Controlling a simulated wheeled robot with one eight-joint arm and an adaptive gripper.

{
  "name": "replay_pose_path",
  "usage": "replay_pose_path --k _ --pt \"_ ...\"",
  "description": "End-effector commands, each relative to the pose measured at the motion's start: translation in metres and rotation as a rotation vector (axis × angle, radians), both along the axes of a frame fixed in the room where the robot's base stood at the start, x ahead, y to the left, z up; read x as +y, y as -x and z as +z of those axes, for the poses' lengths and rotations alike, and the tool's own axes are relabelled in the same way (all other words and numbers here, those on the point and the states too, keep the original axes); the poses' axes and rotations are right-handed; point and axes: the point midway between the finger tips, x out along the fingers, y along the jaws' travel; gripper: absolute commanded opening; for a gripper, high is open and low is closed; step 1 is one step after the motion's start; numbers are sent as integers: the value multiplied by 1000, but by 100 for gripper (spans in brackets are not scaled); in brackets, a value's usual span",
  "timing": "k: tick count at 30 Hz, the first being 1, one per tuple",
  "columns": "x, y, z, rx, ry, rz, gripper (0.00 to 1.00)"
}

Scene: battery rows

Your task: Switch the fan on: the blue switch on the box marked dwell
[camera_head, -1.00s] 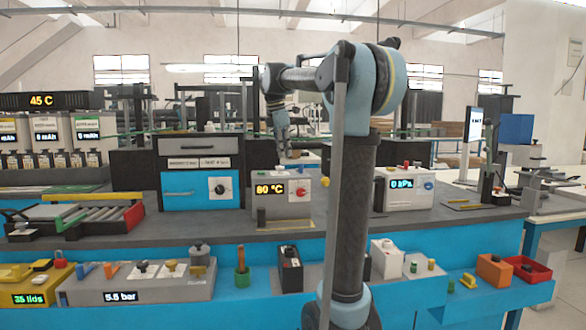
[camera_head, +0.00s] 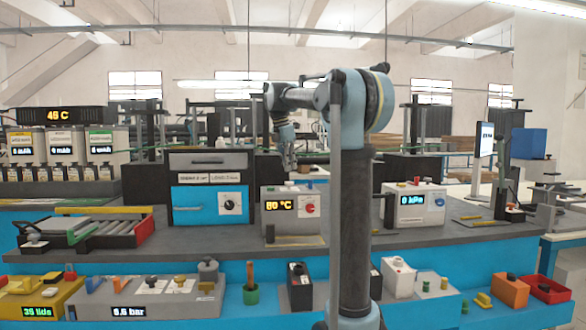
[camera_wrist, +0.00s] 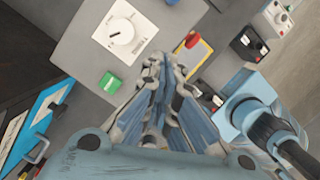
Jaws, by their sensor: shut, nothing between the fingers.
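I cannot read the word dwell on any box, and no blue switch on a so-marked box can be made out. My gripper (camera_head: 290,168) points down, fingers shut and empty, over the area behind the 80 °C box (camera_head: 280,226) in the head view. In the wrist view my gripper (camera_wrist: 165,62) hangs above a grey panel (camera_wrist: 80,62) with a white dial plate (camera_wrist: 125,32) and a green block (camera_wrist: 110,82).
A 0 kPa box (camera_head: 418,215) with a blue knob (camera_head: 438,201) stands right of my arm. A blue-fronted cabinet (camera_head: 195,205) stands left of the 80 °C box. A long grey control unit (camera_head: 195,305) is on the near shelf.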

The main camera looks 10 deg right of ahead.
Motion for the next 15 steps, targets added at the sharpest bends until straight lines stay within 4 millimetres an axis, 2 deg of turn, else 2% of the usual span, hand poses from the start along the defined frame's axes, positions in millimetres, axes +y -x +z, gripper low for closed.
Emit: replay_pose_path --k 12,13,15 --pt "-16 -8 -72 0 0 -2 0" --pt "-17 -8 -76 0 0 -1 0" --pt "-29 -14 -73 0 0 -4 0"
